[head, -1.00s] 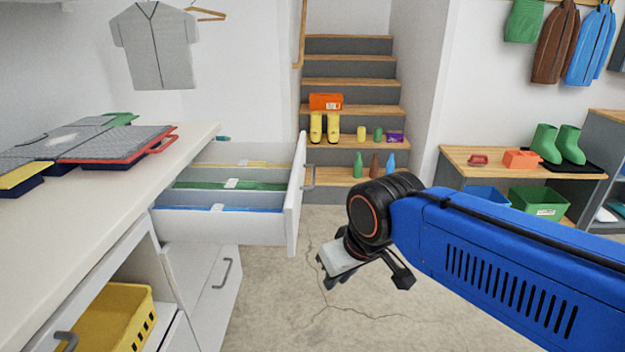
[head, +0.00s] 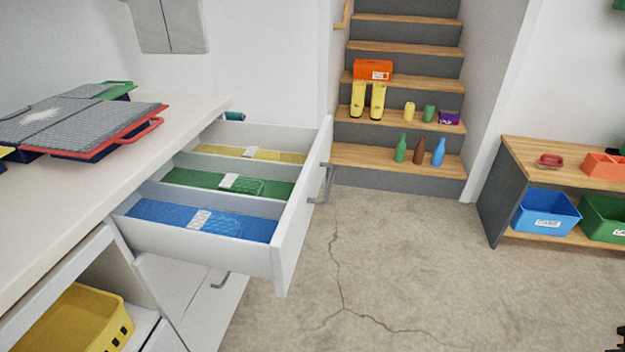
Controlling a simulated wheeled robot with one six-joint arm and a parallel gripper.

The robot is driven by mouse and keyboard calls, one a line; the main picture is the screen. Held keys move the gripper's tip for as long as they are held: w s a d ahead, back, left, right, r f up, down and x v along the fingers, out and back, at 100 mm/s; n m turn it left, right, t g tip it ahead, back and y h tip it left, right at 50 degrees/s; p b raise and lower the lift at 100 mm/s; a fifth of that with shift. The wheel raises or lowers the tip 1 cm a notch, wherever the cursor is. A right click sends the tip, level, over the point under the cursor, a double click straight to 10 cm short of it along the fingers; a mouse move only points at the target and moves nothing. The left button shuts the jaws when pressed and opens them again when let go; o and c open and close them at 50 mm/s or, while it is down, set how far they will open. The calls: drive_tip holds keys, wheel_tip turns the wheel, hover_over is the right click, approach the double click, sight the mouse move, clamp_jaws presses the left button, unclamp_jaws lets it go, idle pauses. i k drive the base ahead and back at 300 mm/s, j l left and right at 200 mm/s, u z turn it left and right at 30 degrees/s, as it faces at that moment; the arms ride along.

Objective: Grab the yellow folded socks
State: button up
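The drawer (head: 290,235) stands open at the left, split into three compartments. The far compartment has a yellow floor, and yellow folded socks (head: 274,155) seem to lie there beside a white label; the divider in front hides much of them. The middle compartment holds a green patterned folded item (head: 245,186). The near one holds a blue patterned folded item (head: 222,222). Only a small black tip of my gripper (head: 620,338) shows at the bottom right corner, far from the drawer. Whether it is open or shut cannot be seen.
A white counter (head: 50,235) with grey-lidded boxes borders the drawer on the left. A yellow basket (head: 75,318) sits below it. Stairs (head: 405,155) with boots and bottles stand behind. A wooden bench (head: 530,165) is at right. The cracked floor between is clear.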

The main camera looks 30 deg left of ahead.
sight(253, 151)
drive_tip(key=i+z, duration=0.2)
drive_tip(key=i, duration=1.5)
drive_tip(key=i+u, duration=0.45)
drive_tip(key=i+l+u, duration=0.3)
drive_tip(key=i+u, duration=0.2)
drive_tip(key=u, duration=2.8)
